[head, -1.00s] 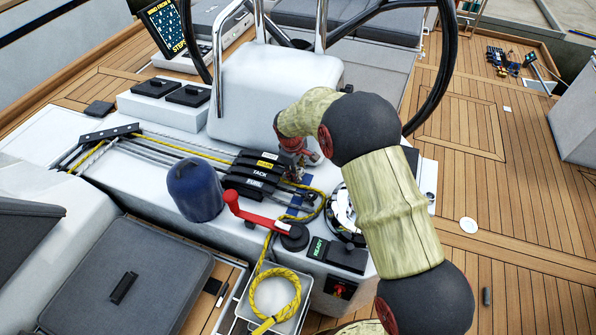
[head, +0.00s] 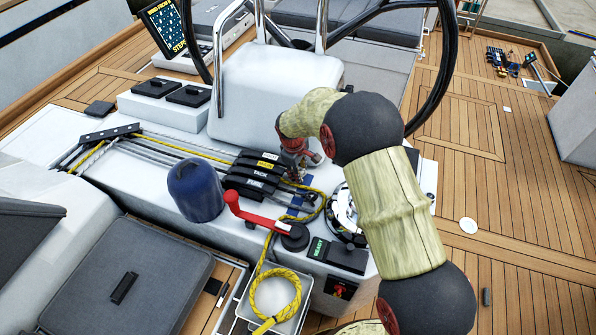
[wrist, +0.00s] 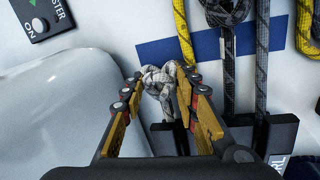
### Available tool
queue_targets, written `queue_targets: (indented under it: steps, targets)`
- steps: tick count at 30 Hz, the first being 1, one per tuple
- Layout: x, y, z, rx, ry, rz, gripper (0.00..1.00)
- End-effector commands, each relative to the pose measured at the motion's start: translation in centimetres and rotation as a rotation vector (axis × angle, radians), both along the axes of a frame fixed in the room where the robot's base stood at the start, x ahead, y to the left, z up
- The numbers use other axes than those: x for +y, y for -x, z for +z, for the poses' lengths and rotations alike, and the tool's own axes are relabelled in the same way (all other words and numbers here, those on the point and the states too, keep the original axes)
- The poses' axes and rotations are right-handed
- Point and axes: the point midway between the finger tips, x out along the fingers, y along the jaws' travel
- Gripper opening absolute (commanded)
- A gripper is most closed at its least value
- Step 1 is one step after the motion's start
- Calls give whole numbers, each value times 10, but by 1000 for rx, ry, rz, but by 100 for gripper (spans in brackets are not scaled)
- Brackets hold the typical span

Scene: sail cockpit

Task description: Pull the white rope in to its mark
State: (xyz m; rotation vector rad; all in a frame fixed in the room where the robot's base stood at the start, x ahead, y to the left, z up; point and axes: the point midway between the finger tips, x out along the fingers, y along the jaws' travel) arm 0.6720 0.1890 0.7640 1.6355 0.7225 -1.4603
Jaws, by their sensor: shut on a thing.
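The white rope (wrist: 160,113) shows in the wrist view as a knotted, grey-flecked end coming from a dark clutch. Its knot (wrist: 158,77) sits between the fingertips of my gripper (wrist: 155,84), which is shut on it. The knot is close to the left end of a blue strip (wrist: 194,47) on the white console. In the head view my gripper (head: 301,176) is just right of the black clutch bank (head: 254,174); the rope in its grip is too small to tell there. A white line (head: 177,144) runs toward the clutches from the left.
Other ropes, yellow (wrist: 262,28) and dark grey (wrist: 229,75), cross the blue strip beside my gripper. In the head view, a red winch handle (head: 262,222), a blue covered winch (head: 195,190) and a steering wheel (head: 441,70) stand close by. A yellow coil (head: 275,295) lies in a bin.

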Motion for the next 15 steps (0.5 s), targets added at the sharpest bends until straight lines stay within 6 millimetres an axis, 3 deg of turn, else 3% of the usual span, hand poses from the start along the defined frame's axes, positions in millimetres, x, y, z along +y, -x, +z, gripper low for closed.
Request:
queue_targets:
  steps: [7, 15]
  targets:
    - [-54, 20, 2, 8, 7, -3, 0]
    - [-67, 25, -1, 5, 5, -1, 0]
